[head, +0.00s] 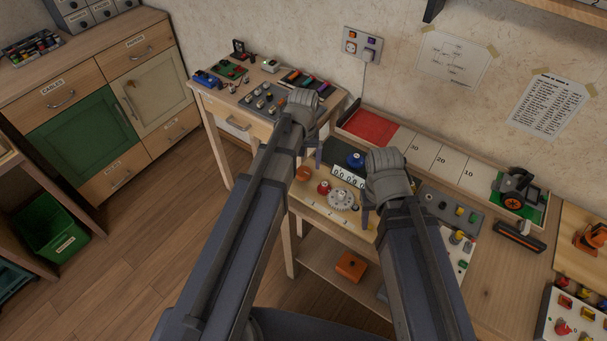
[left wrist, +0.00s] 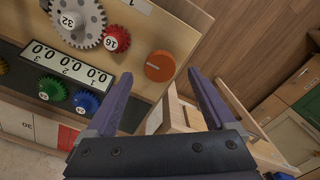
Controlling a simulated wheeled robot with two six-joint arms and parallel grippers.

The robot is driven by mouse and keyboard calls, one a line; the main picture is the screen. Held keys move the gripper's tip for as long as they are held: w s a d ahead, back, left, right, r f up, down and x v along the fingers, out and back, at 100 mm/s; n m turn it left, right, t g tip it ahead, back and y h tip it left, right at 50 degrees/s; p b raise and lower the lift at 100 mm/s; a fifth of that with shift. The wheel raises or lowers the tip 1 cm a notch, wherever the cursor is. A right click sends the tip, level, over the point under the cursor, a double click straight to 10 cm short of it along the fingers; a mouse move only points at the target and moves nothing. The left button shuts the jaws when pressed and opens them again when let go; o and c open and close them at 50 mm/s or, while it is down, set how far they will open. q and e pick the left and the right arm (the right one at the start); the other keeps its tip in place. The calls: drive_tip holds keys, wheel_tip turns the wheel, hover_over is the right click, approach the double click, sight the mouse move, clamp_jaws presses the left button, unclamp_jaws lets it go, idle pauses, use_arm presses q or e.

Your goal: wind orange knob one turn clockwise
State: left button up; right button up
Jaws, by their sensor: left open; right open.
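The orange knob (head: 304,173) is on the light wooden gear board, at its left end in the head view. In the left wrist view the round orange knob (left wrist: 159,66) has a mark line across its face. My left gripper (head: 312,152) is above the knob in the head view. In the left wrist view its two fingers (left wrist: 160,75) are spread and empty, with the knob between and slightly beyond the tips; contact cannot be seen. My right gripper (head: 369,214) is open over the right part of the gear board, partly hidden by its own wrist.
Beside the knob are a red gear (left wrist: 116,39), a large grey gear (left wrist: 80,20) and a digit counter (left wrist: 66,66). Green (left wrist: 52,89) and blue (left wrist: 85,102) gears lie past the counter. An orange box (head: 350,266) sits on the shelf below.

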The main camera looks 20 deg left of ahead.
sight(303, 173)
use_arm(q)
drive_tip(key=shift+f+b, duration=1.4)
drive_tip(key=shift+f, duration=0.5)
use_arm(e)
drive_tip(key=shift+f, duration=1.9)
use_arm(q)
drive_tip(key=c, duration=1.4)
